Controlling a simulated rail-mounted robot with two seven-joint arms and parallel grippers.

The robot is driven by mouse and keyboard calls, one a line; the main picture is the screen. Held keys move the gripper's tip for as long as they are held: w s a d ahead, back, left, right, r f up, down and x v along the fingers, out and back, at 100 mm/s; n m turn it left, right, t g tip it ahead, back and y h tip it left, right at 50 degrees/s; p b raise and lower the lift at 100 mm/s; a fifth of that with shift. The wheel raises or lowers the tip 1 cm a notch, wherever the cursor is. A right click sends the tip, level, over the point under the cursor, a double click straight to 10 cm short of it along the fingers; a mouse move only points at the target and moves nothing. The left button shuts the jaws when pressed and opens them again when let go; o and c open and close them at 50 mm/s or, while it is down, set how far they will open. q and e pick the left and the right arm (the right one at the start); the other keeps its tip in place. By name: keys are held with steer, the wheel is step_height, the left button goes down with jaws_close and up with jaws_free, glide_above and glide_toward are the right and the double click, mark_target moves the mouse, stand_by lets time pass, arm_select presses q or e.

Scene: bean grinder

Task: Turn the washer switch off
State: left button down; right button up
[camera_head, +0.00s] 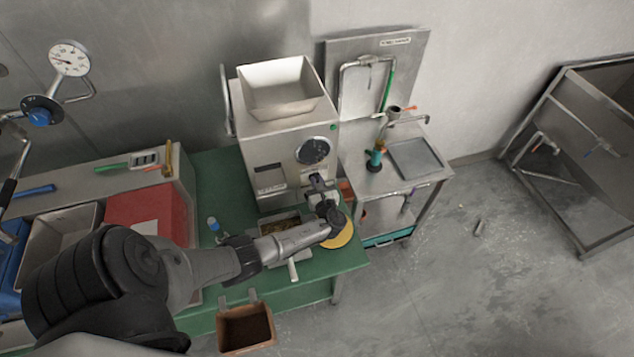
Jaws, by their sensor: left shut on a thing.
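My left arm reaches in from the lower left. Its gripper (319,184) is at the front of the steel bean grinder (258,155), below the round black dial (313,150). The gripper is shut on a small part there; the wrist and fingers hide most of it, and I cannot tell exactly what it is. No switch can be clearly made out as the washer's. My right gripper is not in view.
The grinder stands on a green table (215,170). A yellow round item (341,236) lies under my wrist, and a brown bin (246,328) hangs at the table's front. A red box (147,208) is at left. The floor on the right is mostly clear.

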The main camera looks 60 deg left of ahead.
arm_select(q)
steer(key=c, duration=1.2)
jaws_free()
steer(key=shift+o, duration=0.2)
steer(key=v, duration=1.4)
steer(key=shift+a, duration=0.15)
